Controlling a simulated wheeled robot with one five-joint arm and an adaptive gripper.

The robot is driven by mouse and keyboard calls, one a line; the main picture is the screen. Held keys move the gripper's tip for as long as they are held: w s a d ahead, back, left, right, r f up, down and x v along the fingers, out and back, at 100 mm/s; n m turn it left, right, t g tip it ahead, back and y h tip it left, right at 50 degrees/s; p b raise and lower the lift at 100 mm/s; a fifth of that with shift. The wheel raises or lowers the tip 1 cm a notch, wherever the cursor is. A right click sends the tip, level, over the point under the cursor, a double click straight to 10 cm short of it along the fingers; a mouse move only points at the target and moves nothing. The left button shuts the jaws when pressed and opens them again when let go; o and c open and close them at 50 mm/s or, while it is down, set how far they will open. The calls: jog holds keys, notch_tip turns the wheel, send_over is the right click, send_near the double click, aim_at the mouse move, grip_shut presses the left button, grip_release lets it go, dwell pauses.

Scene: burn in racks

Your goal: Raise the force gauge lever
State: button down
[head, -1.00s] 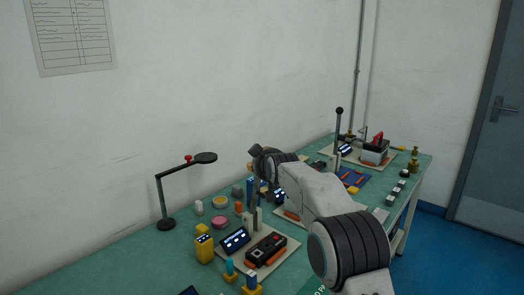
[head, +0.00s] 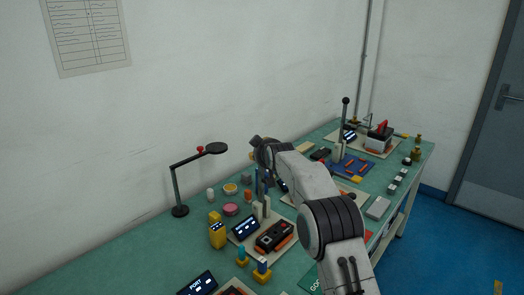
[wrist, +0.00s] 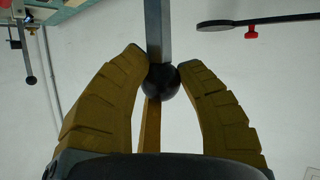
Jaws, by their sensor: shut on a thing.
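The force gauge lever is a grey bar (wrist: 159,30) with a black ball knob (wrist: 161,80) at its end. In the wrist view, the yellow fingers of my gripper (wrist: 162,72) are shut on the knob, one on each side. In the head view, a dark upright lever (head: 259,184) rises from a pale bracket beside a small display (head: 245,228) and a black device with orange parts (head: 273,236). Its upper end and my fingers are hidden behind my wrist there.
A lamp (head: 215,148) with a red knob stands at the left. A yellow meter (head: 217,231) and small parts crowd the green bench (head: 150,255). A second lever (head: 345,112) with a black ball stands farther back. The wall is close behind.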

jog(key=shift+a+r, duration=0.2)
jog(key=c, duration=1.2)
grip_release()
jog(key=shift+w, duration=0.1)
jog(key=o, duration=0.4)
jog(key=shift+a+f, duration=0.1)
jog(key=shift+f, duration=0.1)
jog(key=shift+c, duration=0.2)
jog(key=shift+s+d+r, duration=0.25)
jog(key=shift+s+r, duration=0.05)
jog(key=shift+s, duration=0.15)
jog(key=v, duration=1)
jog(key=shift+s, duration=0.4)
jog(key=shift+r, duration=0.1)
